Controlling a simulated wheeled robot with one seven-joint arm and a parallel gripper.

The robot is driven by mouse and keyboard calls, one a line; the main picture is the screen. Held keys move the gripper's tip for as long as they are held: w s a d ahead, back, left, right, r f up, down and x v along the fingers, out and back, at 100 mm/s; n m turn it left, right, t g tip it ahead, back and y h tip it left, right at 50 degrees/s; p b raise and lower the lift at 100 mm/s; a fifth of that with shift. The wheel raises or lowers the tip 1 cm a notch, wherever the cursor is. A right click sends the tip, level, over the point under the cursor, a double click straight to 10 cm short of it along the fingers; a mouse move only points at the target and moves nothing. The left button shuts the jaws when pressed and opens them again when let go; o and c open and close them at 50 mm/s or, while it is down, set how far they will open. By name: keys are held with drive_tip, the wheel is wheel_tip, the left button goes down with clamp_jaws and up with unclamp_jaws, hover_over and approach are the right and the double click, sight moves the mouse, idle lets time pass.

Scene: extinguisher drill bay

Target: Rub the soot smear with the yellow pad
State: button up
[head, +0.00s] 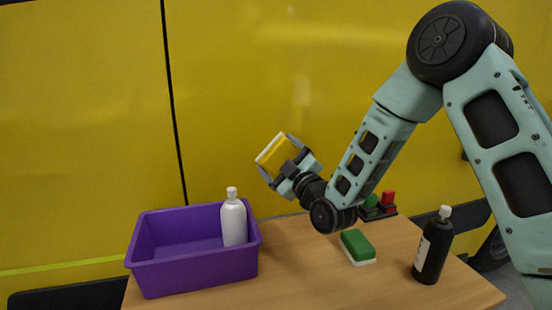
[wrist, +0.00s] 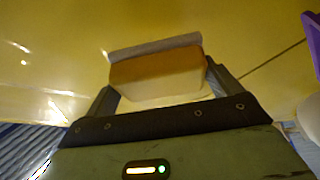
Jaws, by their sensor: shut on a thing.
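My gripper (head: 281,160) is shut on the yellow pad (head: 271,151), a block with a pale layer along one side. The pad is held up in front of the yellow panel (head: 330,60), above the table. In the wrist view the pad (wrist: 157,77) sits between the two fingers, its pale strip facing the panel. I cannot tell whether it touches the panel. I make out no soot smear in either view; the pad and gripper hide part of the panel.
A purple crate (head: 195,278) with a white bottle (head: 233,221) in it stands at the table's left. A green pad (head: 357,245) and a black bottle (head: 432,250) stand on the wooden table (head: 310,280). Small red and green items (head: 378,203) sit at the back right.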

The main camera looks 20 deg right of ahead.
drive_tip(key=shift+s, duration=0.55)
drive_tip(key=shift+s+b, duration=0.6)
drive_tip(key=shift+s, duration=0.9)
